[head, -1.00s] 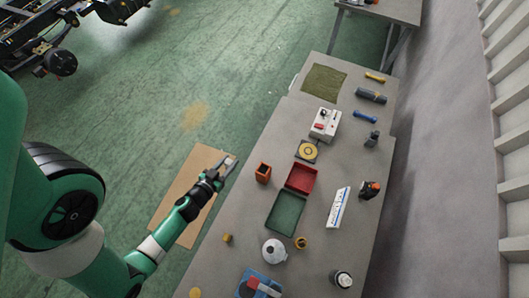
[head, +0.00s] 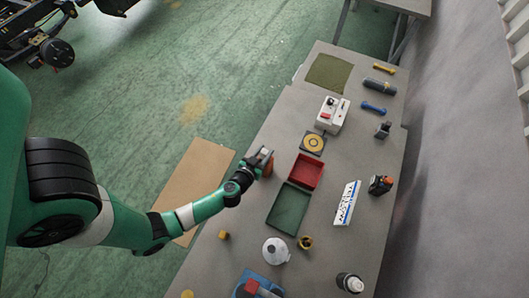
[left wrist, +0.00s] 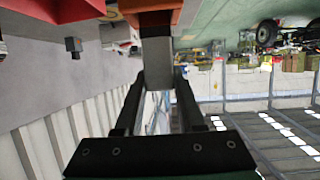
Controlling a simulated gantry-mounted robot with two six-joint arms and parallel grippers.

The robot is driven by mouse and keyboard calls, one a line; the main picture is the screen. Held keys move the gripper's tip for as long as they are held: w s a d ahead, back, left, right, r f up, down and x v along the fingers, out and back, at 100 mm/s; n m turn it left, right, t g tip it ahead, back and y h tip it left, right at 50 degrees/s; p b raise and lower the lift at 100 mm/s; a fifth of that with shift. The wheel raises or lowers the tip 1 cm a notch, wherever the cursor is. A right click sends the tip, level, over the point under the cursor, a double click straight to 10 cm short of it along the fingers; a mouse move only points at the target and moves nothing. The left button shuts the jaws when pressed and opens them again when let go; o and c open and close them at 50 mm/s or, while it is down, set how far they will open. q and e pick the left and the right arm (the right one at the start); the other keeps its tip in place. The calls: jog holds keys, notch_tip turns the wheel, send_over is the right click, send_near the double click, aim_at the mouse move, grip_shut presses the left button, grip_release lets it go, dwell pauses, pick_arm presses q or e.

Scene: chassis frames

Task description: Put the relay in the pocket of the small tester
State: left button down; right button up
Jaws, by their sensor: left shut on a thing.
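My left gripper (head: 266,157) is at the left edge of the bench, at the small orange-red block (head: 268,169), which I take to be the relay. In the left wrist view, the fingers (left wrist: 158,76) are closed on a grey part that joins the orange-red body (left wrist: 152,20) at the top edge. I cannot tell whether the block still touches the bench. A white box (head: 336,116) with a red patch and dark knob, probably the small tester, stands farther back. Its pocket cannot be made out. My right gripper is not in view.
Red (head: 307,170) and green (head: 289,208) trays lie right of the gripper. A dark pad with a yellow ring (head: 313,143) lies before the white box. The bench's middle right has bare room.

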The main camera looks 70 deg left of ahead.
pick_arm(q)
jog(key=shift+w+f+b, duration=0.1)
jog(key=shift+f+b, duration=0.4)
jog(key=shift+f, duration=1.05)
jog(key=shift+f, duration=0.15)
jog(key=c, duration=0.5)
grip_release()
jog(key=shift+r, duration=0.3)
jog(key=b+v, duration=0.1)
jog(key=v, duration=1.1)
jog(key=shift+f, duration=0.15)
